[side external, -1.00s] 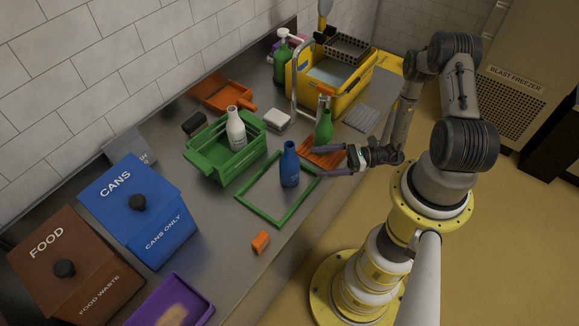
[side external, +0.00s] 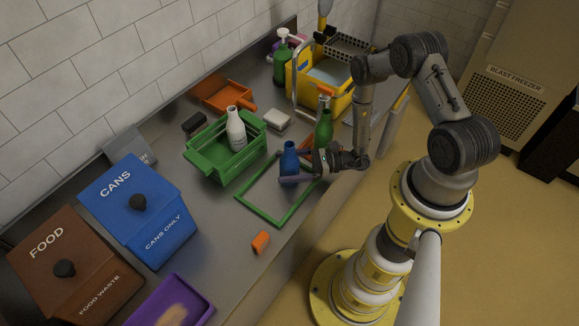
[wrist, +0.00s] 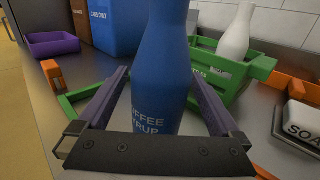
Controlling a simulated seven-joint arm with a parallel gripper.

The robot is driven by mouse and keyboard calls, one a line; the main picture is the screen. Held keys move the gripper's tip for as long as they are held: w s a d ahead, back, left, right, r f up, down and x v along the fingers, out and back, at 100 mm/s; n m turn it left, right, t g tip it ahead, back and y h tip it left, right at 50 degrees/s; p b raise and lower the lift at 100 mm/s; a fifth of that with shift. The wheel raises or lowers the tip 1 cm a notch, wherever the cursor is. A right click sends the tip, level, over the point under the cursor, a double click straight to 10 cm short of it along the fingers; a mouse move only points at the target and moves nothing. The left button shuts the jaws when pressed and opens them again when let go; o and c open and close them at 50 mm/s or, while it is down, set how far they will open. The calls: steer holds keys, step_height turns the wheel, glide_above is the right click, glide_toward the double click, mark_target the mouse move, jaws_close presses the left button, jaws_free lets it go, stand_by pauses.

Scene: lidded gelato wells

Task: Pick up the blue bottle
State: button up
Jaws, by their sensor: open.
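The blue bottle (side external: 289,160) stands upright on the counter at the green square frame (side external: 262,214). In the wrist view the blue bottle (wrist: 160,70) fills the middle, with part of its white lettering showing. My gripper (side external: 296,166) is open and level with the bottle. Its two purple fingers reach along either side of the bottle, which stands between them in the wrist view (wrist: 160,95). I cannot tell whether either finger touches it.
A green bottle (side external: 324,128) stands close behind my gripper. A green crate (side external: 215,163) holds a white bottle (side external: 236,130) on the left. An orange block (side external: 260,242) lies nearer the front. A yellow tub (side external: 306,92) stands at the back.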

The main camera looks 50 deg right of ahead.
steer(key=shift+x, duration=1.15)
steer(key=shift+c, duration=0.3)
steer(key=c, duration=1.3)
steer(key=shift+o, duration=0.2)
